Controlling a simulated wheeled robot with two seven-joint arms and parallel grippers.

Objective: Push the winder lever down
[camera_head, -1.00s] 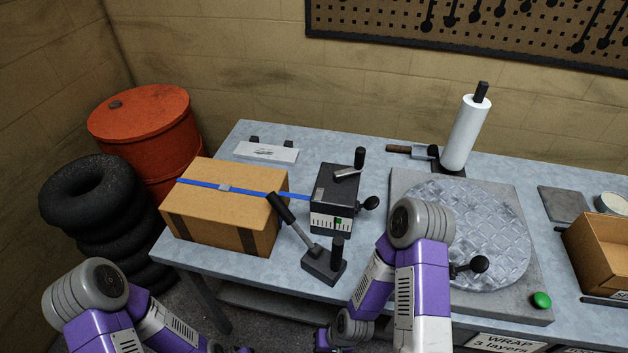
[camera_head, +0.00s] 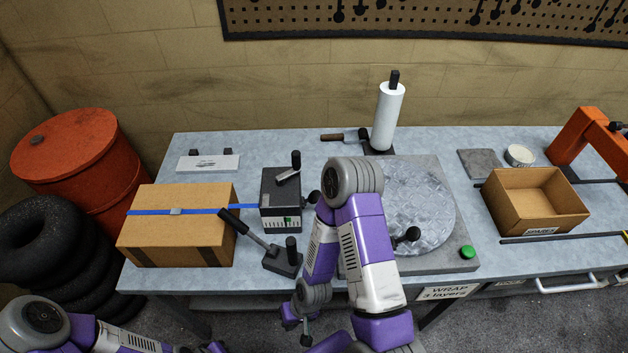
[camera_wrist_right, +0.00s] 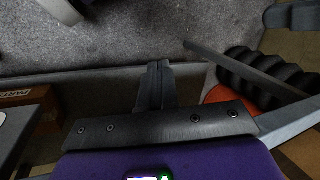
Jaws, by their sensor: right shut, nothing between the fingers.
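A long lever with a black grip (camera_head: 240,225) rises up and to the left from a black base (camera_head: 282,262) at the table's front edge. A short black post stands on the same base. Behind it is a dark box-shaped unit (camera_head: 281,212) with a crank on top, a side knob and a blue strap leading to a carton (camera_head: 180,242). I cannot tell for sure which handle is the winder lever. My right gripper (camera_head: 306,340) is low in front of the table, apart from the levers; the right wrist view shows its fingers (camera_wrist_right: 155,75) shut and empty. My left gripper is not visible.
A round plate (camera_head: 410,205) with a black knob lies right of my right arm, near a green button (camera_head: 467,252). A white roll (camera_head: 388,115) stands behind. An open carton (camera_head: 535,205) is at the right. Tyres (camera_head: 45,245) and a red drum (camera_head: 75,160) stand left.

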